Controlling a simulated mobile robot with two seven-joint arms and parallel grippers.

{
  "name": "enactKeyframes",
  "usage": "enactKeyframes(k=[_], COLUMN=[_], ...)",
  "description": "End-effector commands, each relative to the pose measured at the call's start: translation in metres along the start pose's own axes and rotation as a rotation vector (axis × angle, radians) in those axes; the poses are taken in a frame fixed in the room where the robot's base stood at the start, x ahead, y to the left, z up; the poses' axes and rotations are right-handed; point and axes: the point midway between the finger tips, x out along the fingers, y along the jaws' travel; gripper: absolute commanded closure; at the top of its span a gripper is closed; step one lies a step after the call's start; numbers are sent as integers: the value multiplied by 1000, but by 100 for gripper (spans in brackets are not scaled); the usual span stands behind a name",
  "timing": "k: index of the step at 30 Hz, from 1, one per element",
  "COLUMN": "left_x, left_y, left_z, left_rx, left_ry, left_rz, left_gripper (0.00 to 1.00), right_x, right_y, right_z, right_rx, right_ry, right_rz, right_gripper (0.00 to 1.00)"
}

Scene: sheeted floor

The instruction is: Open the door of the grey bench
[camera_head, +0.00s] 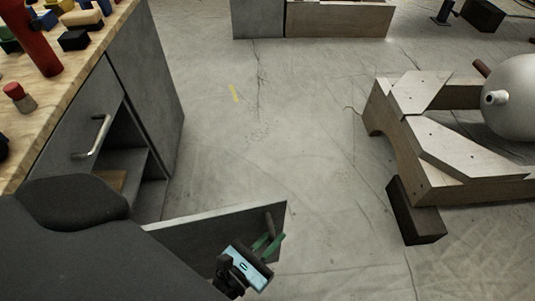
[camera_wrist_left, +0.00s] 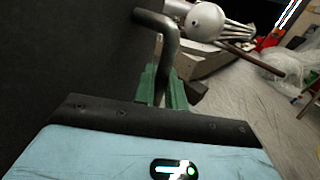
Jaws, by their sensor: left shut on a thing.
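The grey bench (camera_head: 150,95) with a wooden top (camera_head: 85,62) stands at the left in the head view. One of its doors (camera_head: 215,228) is swung out from the front over the floor, and shelves show in the opening behind it. My left gripper (camera_head: 268,243) is at the outer end of this door, with its green fingers at the handle (camera_head: 269,222). In the left wrist view the green fingers (camera_wrist_left: 162,88) are shut on the metal bar handle (camera_wrist_left: 168,45), beside the dark door panel (camera_wrist_left: 70,60). My right gripper is out of view.
Another bench door (camera_head: 75,120) with a bar handle looks shut. A wooden stand (camera_head: 470,150) with a silver round vessel (camera_head: 515,95) and a dark block (camera_head: 415,212) are at the right. The floor between is clear. Small coloured objects lie on the bench top.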

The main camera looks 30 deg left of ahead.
Motion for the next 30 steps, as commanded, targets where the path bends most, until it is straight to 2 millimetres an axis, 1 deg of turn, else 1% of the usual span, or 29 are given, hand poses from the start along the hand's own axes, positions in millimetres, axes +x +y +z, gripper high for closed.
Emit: enactKeyframes(k=[1,3,9,14,23,24,27,28,30], left_x=[-8,-15,-28,-31,-31,-31,-31,-31,-31], left_y=[-6,-14,-28,-32,-32,-32,-32,-32,-32], left_z=[-2,-2,-2,-2,-2,-2,-2,-2,-1], left_rx=[1,3,3,2,3,3,3,3,2], left_ry=[4,3,3,3,3,3,3,2,2], left_rz=[-22,-48,-93,-105,-105,-105,-105,-105,-105], left_gripper=[100,100,100,100,100,85,72,69,69], right_x=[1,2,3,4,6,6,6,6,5], right_y=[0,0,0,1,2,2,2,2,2], right_z=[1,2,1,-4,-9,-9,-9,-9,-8], right_rx=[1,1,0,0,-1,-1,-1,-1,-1], right_ry=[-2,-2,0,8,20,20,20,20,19], right_rz=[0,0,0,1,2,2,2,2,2], right_gripper=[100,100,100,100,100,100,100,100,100])
